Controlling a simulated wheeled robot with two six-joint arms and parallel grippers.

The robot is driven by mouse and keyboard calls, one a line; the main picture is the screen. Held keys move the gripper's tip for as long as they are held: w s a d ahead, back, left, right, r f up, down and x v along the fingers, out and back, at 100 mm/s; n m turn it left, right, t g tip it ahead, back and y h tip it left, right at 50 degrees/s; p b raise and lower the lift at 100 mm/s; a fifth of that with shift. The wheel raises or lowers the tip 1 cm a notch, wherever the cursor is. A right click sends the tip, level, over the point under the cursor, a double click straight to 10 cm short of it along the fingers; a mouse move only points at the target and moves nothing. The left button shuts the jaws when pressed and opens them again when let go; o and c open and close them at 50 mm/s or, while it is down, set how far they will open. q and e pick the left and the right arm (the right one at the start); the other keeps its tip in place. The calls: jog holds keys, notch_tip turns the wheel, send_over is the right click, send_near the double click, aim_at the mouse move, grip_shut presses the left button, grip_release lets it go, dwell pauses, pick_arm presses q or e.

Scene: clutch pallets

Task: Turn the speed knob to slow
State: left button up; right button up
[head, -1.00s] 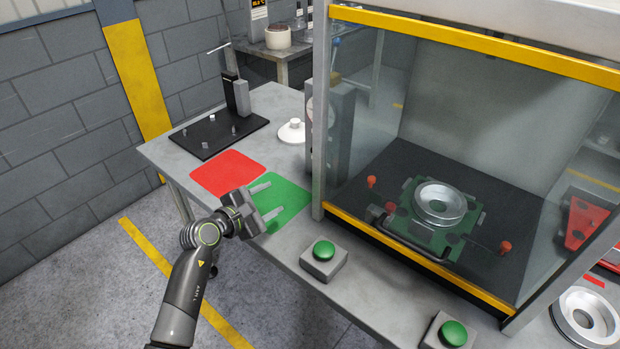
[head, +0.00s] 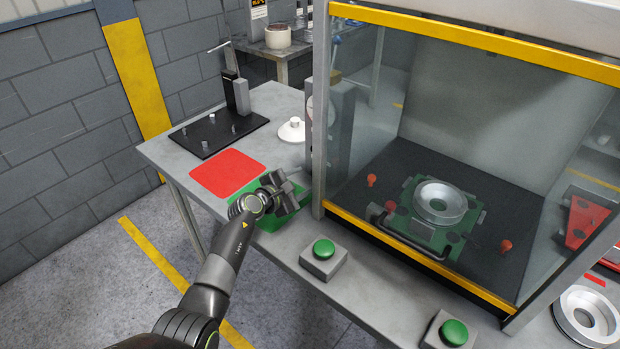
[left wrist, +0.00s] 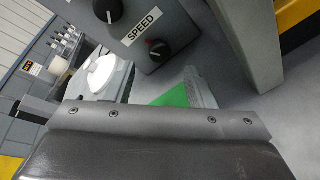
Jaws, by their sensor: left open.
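In the left wrist view, a grey control panel (left wrist: 172,20) carries a white SPEED label (left wrist: 144,24) between two dark knobs. One knob (left wrist: 108,9) is cut by the top edge; the other knob (left wrist: 158,50) sits below the label with a red mark beside it. I cannot tell which knob the label names, nor read their settings. In the head view, my left gripper (head: 295,187) is open and empty above the green mat (head: 272,219), in front of the grey box (head: 342,125) beside the glass enclosure. It is apart from the knobs. My right gripper is not in view.
A red mat (head: 228,172), a black plate (head: 218,132) with a stand and a white round part (head: 291,130) lie on the bench. The enclosure's yellow-edged frame (head: 400,255) is close on the right. Green push buttons (head: 324,250) stand at the bench front.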

pick_arm(q)
jog(key=shift+b+x, duration=1.05)
jog(key=shift+x, duration=1.65)
jog(key=shift+c, duration=0.2)
jog(key=c, duration=0.9)
jog(key=shift+n, duration=0.3)
jog(key=shift+a+f+n+g+h+b, duration=0.1)
jog(key=shift+n+g+h+b, duration=0.2)
jog(key=shift+n+h+b, duration=0.3)
jog(key=shift+a+n+h+b, duration=0.1)
jog(key=shift+n+h+b, duration=0.55)
jog(key=shift+n, duration=0.95)
jog(key=shift+g, duration=0.3)
